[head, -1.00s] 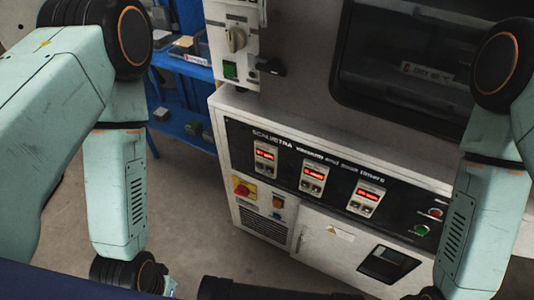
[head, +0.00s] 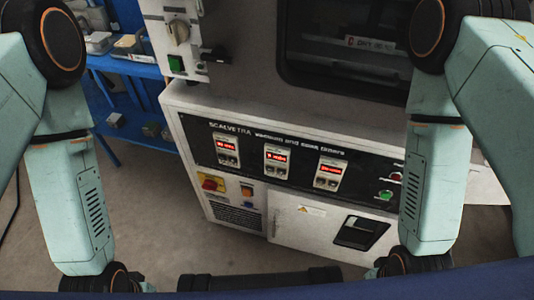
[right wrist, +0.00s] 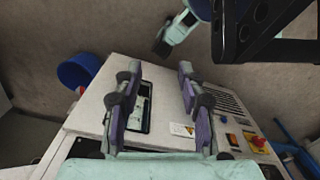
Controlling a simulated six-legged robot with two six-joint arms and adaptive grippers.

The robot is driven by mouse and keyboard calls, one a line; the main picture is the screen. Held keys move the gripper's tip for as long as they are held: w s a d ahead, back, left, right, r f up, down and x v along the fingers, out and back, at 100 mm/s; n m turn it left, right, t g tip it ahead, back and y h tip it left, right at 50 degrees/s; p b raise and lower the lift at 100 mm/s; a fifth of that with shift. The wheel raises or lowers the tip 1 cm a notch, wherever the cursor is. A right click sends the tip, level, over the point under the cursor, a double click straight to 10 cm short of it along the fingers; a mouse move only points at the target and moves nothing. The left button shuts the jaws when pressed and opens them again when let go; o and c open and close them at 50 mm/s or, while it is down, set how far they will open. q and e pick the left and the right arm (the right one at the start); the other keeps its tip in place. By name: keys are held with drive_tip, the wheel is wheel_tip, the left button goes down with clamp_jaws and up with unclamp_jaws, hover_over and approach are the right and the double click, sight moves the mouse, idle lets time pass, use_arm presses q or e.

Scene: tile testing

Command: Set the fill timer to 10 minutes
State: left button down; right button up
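The timer panel (head: 375,182) is a black strip on the front of a white machine. It carries three small timer units with lit red displays: left (head: 227,150), middle (head: 277,159) and right (head: 328,173). Their digits and labels are too small to read, so I cannot tell which is the fill timer. My right gripper (right wrist: 160,70) is open and empty in the right wrist view, its two fingers apart in front of the machine's front face. In the head view both arms hang beside the panel, and the fingers of both grippers are out of sight.
Below the panel are a red-yellow switch (head: 212,184), a vent grille (head: 236,216) and a cabinet door with a dark recessed plate (head: 361,232). Red and green buttons sit at the panel's right end. Blue shelves (head: 128,67) stand at the left. A blue bin (right wrist: 78,71) shows in the right wrist view.

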drive_tip(key=shift+c, duration=0.3)
idle(0.4)
clamp_jaws()
idle(1.3)
